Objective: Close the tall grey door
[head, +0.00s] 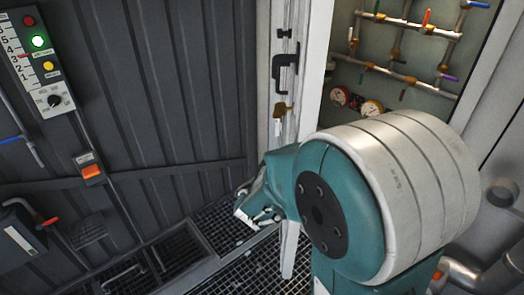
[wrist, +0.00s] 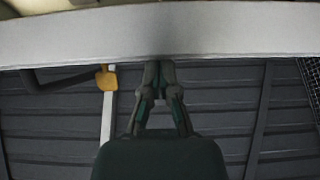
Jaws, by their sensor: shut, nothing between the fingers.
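The tall grey door (head: 317,60) stands open and is seen nearly edge-on in the head view. It carries a black handle (head: 284,72) and a brass-coloured latch (head: 282,109). My gripper (head: 242,208) is low beside the door, on its left, partly hidden by my arm. In the wrist view the shut, empty fingers (wrist: 159,66) point at the door's pale edge strip (wrist: 220,32), which runs across the top. Their tips meet or overlap it; I cannot tell whether they touch. The latch (wrist: 106,79) and dark handle (wrist: 62,76) show to the left.
Behind the door, a recess holds pipes with coloured valves (head: 427,18) and gauges (head: 371,108). A control panel (head: 36,60) and an orange switch (head: 92,172) are on the dark corrugated wall (head: 170,80) at left. Floor grating (head: 215,230) lies below my gripper.

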